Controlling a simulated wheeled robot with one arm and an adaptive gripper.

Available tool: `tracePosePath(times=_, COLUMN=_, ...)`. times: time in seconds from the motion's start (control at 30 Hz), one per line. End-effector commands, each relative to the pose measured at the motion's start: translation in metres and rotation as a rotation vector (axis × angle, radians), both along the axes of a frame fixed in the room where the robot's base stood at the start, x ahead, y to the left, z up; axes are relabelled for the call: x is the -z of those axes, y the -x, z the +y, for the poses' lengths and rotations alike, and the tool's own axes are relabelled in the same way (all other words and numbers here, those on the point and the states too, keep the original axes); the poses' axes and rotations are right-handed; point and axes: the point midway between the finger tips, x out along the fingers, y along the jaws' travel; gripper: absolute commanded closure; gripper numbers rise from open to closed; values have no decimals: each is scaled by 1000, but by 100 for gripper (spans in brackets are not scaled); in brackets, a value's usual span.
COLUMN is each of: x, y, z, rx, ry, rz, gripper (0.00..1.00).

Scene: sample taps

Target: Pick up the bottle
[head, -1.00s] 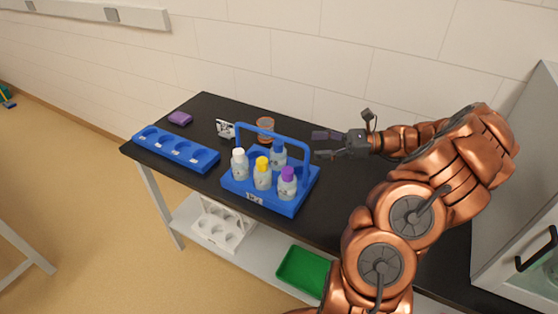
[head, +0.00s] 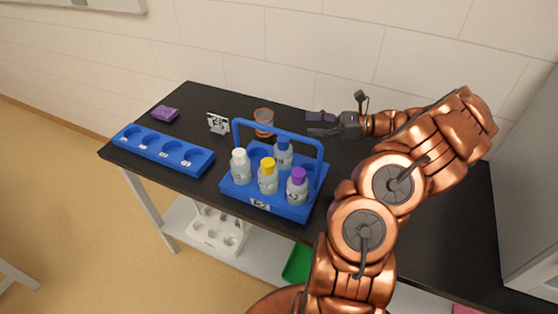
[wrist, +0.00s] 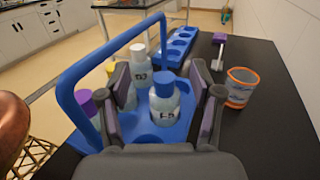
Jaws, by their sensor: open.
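Several bottles stand upright in a blue carrier (head: 310,180) with an arched handle on the black table. In the head view they are a white-capped bottle (head: 240,167), a yellow-capped bottle (head: 267,177), a purple-capped bottle (head: 297,187) and a blue-capped bottle (head: 284,154). My gripper (head: 312,124) is open and empty, to the right of and behind the carrier. In the wrist view the blue-capped bottle (wrist: 165,102) appears between the open fingers, beyond their tips. The white-capped bottle (wrist: 140,65) is behind it. The purple and yellow caps are partly hidden by the handle and left finger.
An orange-rimmed beaker (head: 264,122) stands behind the carrier, at right in the wrist view (wrist: 240,88). A blue rack (head: 165,150) with round holes lies at left, near a label stand (head: 217,124) and a purple item (head: 165,114). A wall runs behind the table.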

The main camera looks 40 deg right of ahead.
Motion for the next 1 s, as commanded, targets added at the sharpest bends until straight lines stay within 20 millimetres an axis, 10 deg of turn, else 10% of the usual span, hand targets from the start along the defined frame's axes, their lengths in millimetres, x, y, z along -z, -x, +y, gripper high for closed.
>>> tracePosePath(times=0.4, x=55, y=3, z=-4, rx=10, ry=0, rz=0, gripper=35)
tracePosePath(times=1.0, x=59, y=-19, z=27, rx=4, ry=-1, rz=1, gripper=35)
